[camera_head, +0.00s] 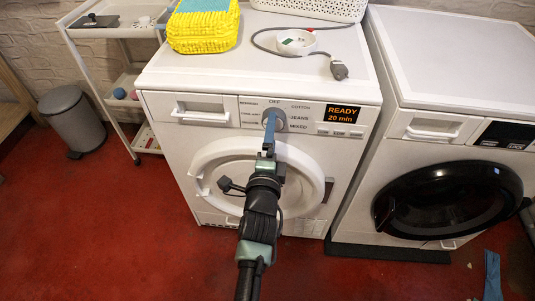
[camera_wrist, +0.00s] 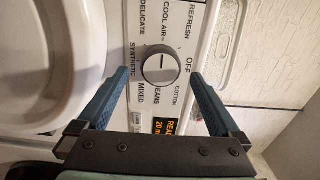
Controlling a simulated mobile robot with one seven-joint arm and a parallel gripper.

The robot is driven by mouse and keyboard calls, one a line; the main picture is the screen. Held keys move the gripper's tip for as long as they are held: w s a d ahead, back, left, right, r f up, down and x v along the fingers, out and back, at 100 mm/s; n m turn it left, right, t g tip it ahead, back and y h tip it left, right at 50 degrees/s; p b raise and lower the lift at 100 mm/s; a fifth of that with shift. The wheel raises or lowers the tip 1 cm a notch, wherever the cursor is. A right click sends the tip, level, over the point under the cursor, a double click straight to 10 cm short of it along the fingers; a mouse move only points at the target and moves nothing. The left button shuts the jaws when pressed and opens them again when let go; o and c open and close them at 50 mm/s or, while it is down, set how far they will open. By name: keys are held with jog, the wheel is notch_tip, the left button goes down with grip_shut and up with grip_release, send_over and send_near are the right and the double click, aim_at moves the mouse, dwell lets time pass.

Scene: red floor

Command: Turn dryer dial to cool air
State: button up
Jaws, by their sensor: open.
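The dryer dial (camera_wrist: 161,68) is a round light knob with a dark line on its face. In the wrist view the line runs from about the middle toward the COOL AIR label (camera_wrist: 165,20). My gripper (camera_wrist: 160,74) is open, its two blue fingers on either side of the dial with visible gaps; I cannot tell their depth from the panel. In the head view my gripper (camera_head: 269,118) is in front of the dial and hides part of it. The white dryer (camera_head: 165,135) shows READY 20 min on its display (camera_head: 342,115).
A second white machine (camera_head: 460,70) with a black door stands to the right. A trolley (camera_head: 95,35) and grey bin (camera_head: 70,120) stand left. The red floor in front is mostly clear.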

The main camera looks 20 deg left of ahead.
jog(key=p+v, duration=0.9)
jog(key=p, duration=0.1)
jog(key=shift+s+p, duration=0.25)
jog(key=shift+p, duration=0.1)
jog(key=shift+r, duration=0.15)
